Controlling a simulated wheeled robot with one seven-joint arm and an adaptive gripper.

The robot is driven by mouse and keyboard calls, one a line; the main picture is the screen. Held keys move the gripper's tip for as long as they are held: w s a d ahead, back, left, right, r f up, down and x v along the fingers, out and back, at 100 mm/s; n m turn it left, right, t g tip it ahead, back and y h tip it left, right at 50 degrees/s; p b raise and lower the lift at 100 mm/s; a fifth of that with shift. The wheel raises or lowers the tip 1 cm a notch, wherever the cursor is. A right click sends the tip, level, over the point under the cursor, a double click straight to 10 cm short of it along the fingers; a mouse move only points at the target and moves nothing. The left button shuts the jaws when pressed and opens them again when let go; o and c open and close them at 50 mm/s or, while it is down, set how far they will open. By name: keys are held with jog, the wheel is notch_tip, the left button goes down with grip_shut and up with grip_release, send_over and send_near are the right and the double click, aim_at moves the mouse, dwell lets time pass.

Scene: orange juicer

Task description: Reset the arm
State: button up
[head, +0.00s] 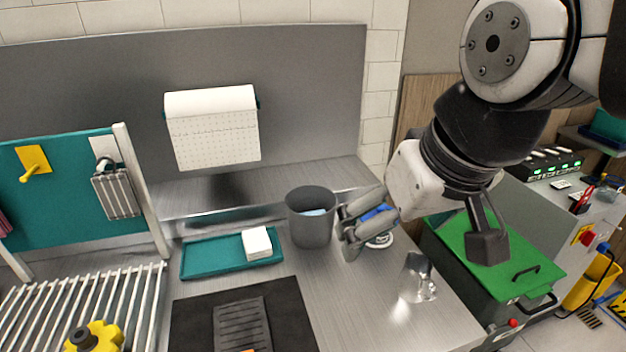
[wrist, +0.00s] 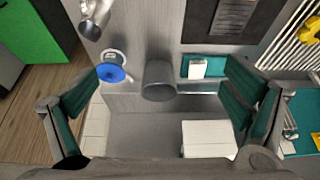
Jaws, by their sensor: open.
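My gripper (head: 350,228) is open and empty above the right part of the steel counter, just right of the grey bin in the head view. Its two spread fingers also show in the wrist view (wrist: 160,88), with nothing between them but the scene beyond. A blue and white juicer (wrist: 112,70) stands on the counter in the wrist view. In the head view the juicer (head: 380,241) is partly hidden behind my gripper. A shiny metal cup (head: 419,280) stands nearer the counter's front right; it also shows in the wrist view (wrist: 95,20).
A grey bin (head: 311,220) stands on the counter close to my gripper. A teal tray (head: 210,258) holds a white block (head: 257,243). A dark mat (head: 290,315), a white rack (head: 80,300) and a green-topped cabinet (head: 520,265) surround the counter space.

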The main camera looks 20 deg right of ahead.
jog(key=shift+s+f, duration=0.75)
jog(key=shift+s, duration=0.3)
dwell(1.1)
